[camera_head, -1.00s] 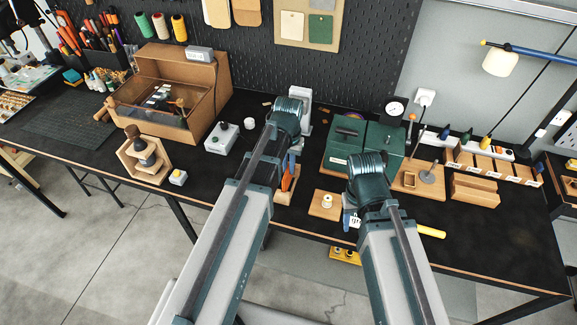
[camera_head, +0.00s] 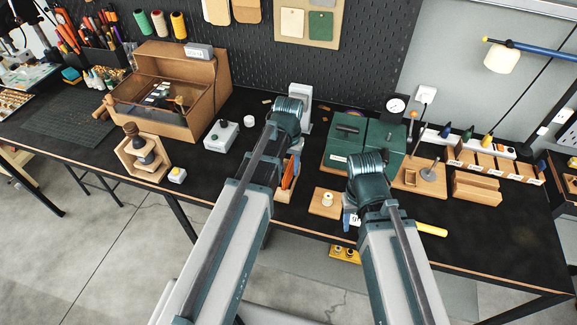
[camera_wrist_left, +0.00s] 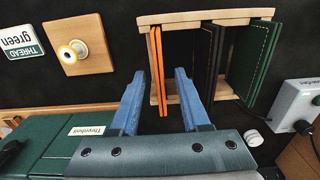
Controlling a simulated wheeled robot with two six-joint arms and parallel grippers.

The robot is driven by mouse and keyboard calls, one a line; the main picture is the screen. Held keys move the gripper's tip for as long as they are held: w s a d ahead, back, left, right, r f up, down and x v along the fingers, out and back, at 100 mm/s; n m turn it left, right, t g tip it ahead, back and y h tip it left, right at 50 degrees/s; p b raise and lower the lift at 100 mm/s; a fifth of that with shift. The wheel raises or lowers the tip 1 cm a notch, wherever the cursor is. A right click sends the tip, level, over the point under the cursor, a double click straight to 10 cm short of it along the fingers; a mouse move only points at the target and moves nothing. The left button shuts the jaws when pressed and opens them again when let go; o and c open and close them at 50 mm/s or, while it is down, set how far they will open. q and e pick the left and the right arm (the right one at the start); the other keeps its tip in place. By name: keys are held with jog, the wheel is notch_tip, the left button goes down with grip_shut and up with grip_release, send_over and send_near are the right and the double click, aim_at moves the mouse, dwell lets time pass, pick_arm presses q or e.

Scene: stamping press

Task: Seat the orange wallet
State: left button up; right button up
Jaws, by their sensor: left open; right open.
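The orange wallet (camera_wrist_left: 156,62) stands on edge in a wooden rack (camera_wrist_left: 205,17), at its left end in the left wrist view. It also shows in the head view (camera_head: 290,172), partly hidden by my left arm. A black wallet (camera_wrist_left: 208,60) and a green wallet (camera_wrist_left: 252,62) stand beside it in the rack. My left gripper (camera_wrist_left: 160,72) is open. Its blue fingers appear on either side of the orange wallet in the picture; I see no contact. My right gripper (camera_head: 350,212) is open, mostly hidden behind its wrist, near the spool board.
A green box (camera_head: 345,140) stands between the arms at the back. A spool board (camera_head: 322,203) lies near the front edge. A grey control box (camera_head: 221,136) and a brown cabinet (camera_head: 170,90) are left. Wooden bins (camera_head: 480,190) are at right.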

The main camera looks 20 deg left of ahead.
jog(key=shift+r, duration=0.1)
pick_arm(q)
notch_tip(320, 180, up, 14)
jog(key=p, duration=1.3)
jog(key=shift+p, duration=0.4)
pick_arm(e)
notch_tip(320, 180, up, 14)
jog(key=shift+f, duration=0.2)
pick_arm(q)
jog(key=shift+f, duration=0.15)
jog(key=s+d+f+m+b, duration=0.1)
jog(key=s+d+f+b, duration=0.2)
jog(key=s+f+b, duration=0.1)
jog(key=s+d+f+m+b, duration=0.1)
jog(key=s+d+f+b, duration=0.3)
jog(key=s+f+b, duration=0.1)
jog(key=s+d+f+m+y+b, duration=0.1)
jog(key=s+d+f+b, duration=0.2)
jog(key=s+f+b, duration=0.2)
jog(key=shift+s+d+f+b, duration=0.15)
jog(key=shift+d+b, duration=0.1)
jog(key=shift+b, duration=0.05)
pick_arm(e)
notch_tip(320, 180, down, 14)
jog(key=shift+f, duration=0.25)
